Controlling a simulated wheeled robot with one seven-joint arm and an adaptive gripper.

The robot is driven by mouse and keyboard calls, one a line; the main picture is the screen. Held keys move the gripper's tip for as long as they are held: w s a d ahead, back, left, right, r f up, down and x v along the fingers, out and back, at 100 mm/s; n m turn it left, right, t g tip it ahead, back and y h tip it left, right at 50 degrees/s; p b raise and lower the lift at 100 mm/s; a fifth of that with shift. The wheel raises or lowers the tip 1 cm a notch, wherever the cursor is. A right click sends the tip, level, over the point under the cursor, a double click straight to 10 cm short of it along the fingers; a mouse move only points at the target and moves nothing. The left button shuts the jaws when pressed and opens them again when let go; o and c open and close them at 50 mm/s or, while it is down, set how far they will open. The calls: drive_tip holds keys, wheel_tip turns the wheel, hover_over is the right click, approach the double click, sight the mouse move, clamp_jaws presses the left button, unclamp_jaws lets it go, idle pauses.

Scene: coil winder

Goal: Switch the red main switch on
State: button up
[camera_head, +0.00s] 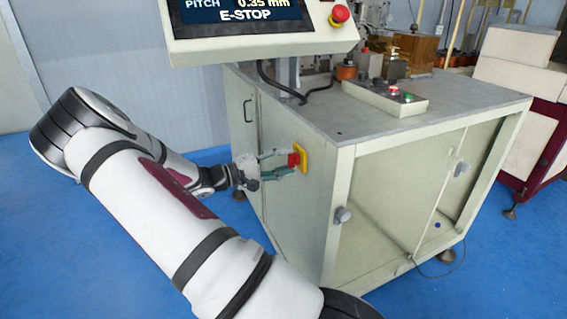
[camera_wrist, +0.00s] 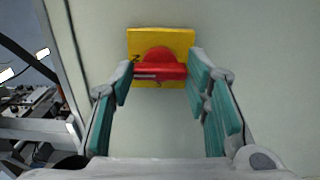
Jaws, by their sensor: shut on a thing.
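The red main switch (camera_head: 294,160) sits on a yellow plate (camera_head: 303,157) on the left side wall of the machine cabinet. In the wrist view the red switch (camera_wrist: 159,66) shows a round hub with its bar lying horizontal, across the yellow plate (camera_wrist: 160,36). My gripper (camera_head: 284,163) reaches the switch from the left. In the wrist view my gripper (camera_wrist: 159,73) has one teal-padded finger at each end of the red bar and is shut on it. The display panel (camera_head: 250,12) above shows "E-STOP".
A red emergency button (camera_head: 340,13) is on the display panel's right. The cabinet (camera_head: 330,118) carries a small button box (camera_head: 387,97) and winder parts on top. Blue floor (camera_head: 30,185) is free to the left.

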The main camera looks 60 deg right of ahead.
idle(0.3)
drive_tip(key=o, duration=1.2)
drive_tip(key=shift+c, duration=0.2)
drive_tip(key=v, duration=1.2)
drive_tip(key=shift+a, duration=0.1)
drive_tip(key=shift+s, duration=0.1)
